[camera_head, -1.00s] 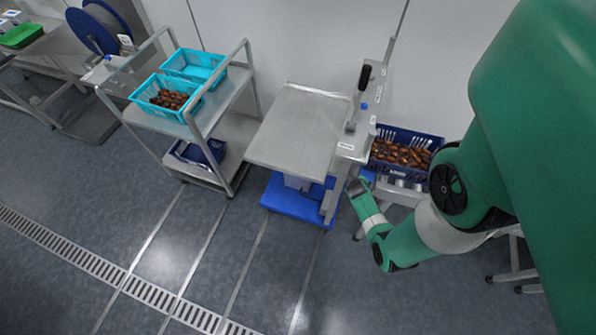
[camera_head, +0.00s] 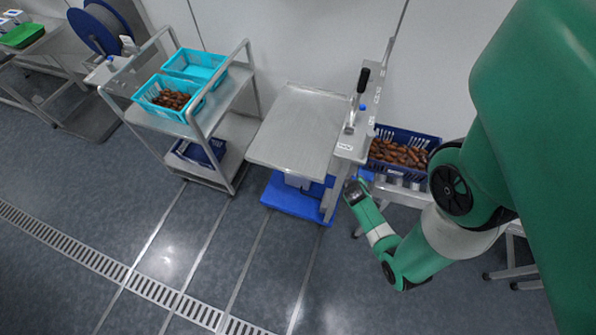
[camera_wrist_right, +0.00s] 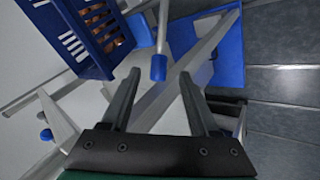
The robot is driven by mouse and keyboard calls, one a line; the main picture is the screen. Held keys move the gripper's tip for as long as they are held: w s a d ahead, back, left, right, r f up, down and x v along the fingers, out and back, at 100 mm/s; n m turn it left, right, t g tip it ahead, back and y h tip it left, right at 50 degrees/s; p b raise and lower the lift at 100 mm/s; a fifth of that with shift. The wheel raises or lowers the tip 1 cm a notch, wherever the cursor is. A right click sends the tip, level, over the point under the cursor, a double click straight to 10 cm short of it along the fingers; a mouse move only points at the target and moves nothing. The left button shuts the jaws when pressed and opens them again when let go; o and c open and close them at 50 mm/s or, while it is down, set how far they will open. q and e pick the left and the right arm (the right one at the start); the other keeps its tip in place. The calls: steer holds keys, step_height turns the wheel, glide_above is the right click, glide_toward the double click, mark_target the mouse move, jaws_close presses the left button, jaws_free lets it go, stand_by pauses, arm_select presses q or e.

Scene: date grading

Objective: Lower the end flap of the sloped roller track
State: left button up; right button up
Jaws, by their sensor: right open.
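The sloped roller track (camera_head: 403,183) is partly visible in the head view, below and in front of a blue crate of dates (camera_head: 432,140). My arm hides much of its lower end. My right gripper (camera_head: 350,184) is beside the track's left end, by the steel table's legs. In the right wrist view the right gripper (camera_wrist_right: 159,74) is open with nothing clearly between its fingers. A grey bar with a blue end cap (camera_wrist_right: 158,68) shows ahead, between the fingertips in the picture; I cannot tell whether it belongs to the end flap. My left gripper is out of view.
The crate's blue wall (camera_wrist_right: 75,42) is at upper left in the wrist view. A steel table (camera_head: 296,130) on a blue base (camera_head: 288,198) stands left of the gripper. A trolley (camera_head: 237,88) with turquoise crates is further left. The front floor is open.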

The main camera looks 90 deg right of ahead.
steer(key=v, duration=0.5)
steer(key=shift+p, duration=0.4)
stand_by(0.3)
